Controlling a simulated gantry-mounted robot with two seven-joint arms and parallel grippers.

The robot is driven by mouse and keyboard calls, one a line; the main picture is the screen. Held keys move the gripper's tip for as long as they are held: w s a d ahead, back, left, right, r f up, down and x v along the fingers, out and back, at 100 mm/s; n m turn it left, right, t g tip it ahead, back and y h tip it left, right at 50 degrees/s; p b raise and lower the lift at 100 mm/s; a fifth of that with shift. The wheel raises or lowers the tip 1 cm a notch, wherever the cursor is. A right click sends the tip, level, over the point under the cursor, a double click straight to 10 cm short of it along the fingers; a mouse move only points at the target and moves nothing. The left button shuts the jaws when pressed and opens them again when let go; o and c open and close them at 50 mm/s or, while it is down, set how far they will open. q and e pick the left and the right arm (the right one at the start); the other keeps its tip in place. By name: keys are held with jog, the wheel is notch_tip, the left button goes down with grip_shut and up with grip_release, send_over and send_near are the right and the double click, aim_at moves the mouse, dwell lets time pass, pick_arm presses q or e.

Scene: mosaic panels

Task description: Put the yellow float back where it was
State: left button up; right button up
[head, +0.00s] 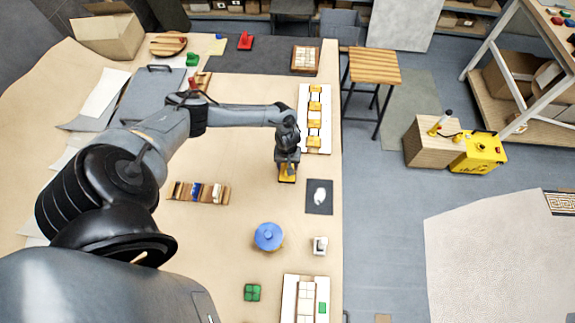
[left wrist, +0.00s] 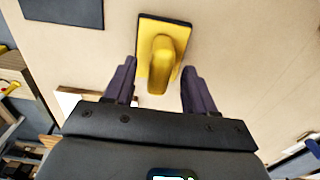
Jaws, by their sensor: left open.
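The yellow float (head: 287,179) lies on the tan work table (head: 240,135), left of the dark mat with a white patch. It also shows in the left wrist view (left wrist: 160,48) as a yellow plate with a dark edge and a raised yellow handle. My left gripper (head: 287,168) is directly over it in the head view and partly hides it. In the left wrist view my left gripper's fingers (left wrist: 158,70) are apart, one on each side of the float's handle, with no grip on it visible. My right gripper is not in view.
A dark mat (head: 319,209) lies right of the float; a white panel with yellow pieces (head: 304,95) is behind. A tool rack (head: 177,191) stands left, a blue round container (head: 268,236) in front.

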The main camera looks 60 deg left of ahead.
pick_arm(q)
notch_tip(320, 180, up, 10)
jog(key=w+d+r+m+t+h, duration=0.15)
jog(key=d+m+t, duration=0.6)
jog(key=d, duration=1.95)
jog(key=s+d+r+m+g, duration=0.2)
jog(key=s+r+m, duration=0.2)
jog(key=r+m, duration=0.15)
jog(key=s+a+r+g+y, duration=0.1)
jog(key=s+a+r, duration=0.3)
jog(key=s, duration=0.5)
jog(key=shift+s+a+g+p, duration=0.15)
jog(key=shift+a+g+p, duration=0.25)
jog(key=shift+a+g, duration=0.05)
notch_tip(320, 180, up, 3)
jog(key=p, duration=0.2)
jog(key=shift+f+p, duration=0.1)
jog(key=shift+p, duration=0.25)
